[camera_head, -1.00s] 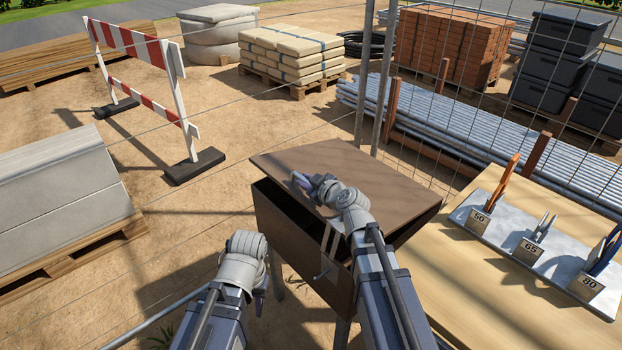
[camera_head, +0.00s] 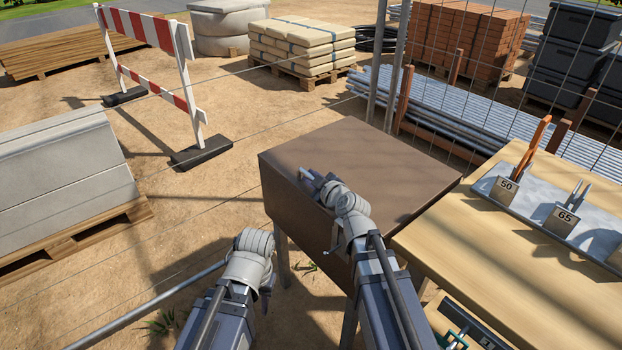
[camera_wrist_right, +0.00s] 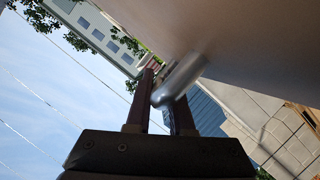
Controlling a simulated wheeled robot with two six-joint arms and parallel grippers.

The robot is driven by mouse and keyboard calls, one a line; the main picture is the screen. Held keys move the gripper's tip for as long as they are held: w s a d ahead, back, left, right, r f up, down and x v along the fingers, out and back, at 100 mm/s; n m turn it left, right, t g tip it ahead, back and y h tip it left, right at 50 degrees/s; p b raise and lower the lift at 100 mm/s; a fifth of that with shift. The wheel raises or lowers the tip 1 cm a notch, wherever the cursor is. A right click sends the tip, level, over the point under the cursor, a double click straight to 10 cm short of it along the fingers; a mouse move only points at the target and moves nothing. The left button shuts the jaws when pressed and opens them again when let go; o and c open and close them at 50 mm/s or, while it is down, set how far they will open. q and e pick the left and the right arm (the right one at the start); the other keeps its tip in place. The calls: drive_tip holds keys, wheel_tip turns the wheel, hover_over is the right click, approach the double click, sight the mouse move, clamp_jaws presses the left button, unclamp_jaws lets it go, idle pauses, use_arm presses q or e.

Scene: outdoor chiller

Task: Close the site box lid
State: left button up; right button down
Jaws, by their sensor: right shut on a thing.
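The brown site box (camera_head: 305,215) stands in the middle of the head view. Its lid (camera_head: 375,165) lies flat over the top, and no gap shows along the edges in sight. My right gripper (camera_wrist_right: 165,92) is shut on a rounded silver handle (camera_wrist_right: 182,78) beside a smooth brownish face in the right wrist view. In the head view my right wrist covers part of the box's front edge. My left gripper (camera_head: 267,288) hangs apart from the box, at its lower left; its fingers are mostly hidden behind the wrist.
A wooden table (camera_head: 470,240) stands close to the box's right, with a grey tool rack (camera_head: 520,212) on it. A wire fence runs behind the box. A red-and-white barrier (camera_head: 150,75) and stacked concrete blocks (camera_head: 65,170) stand left, with bare sand between.

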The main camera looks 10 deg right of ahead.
drive_tip(key=shift+s+a+f, duration=0.15)
drive_tip(key=shift+f, duration=0.05)
drive_tip(key=c, duration=0.8)
unclamp_jaws()
wheel_tip(320, 180, up, 10)
drive_tip(key=p, duration=1)
drive_tip(key=shift+r, duration=0.1)
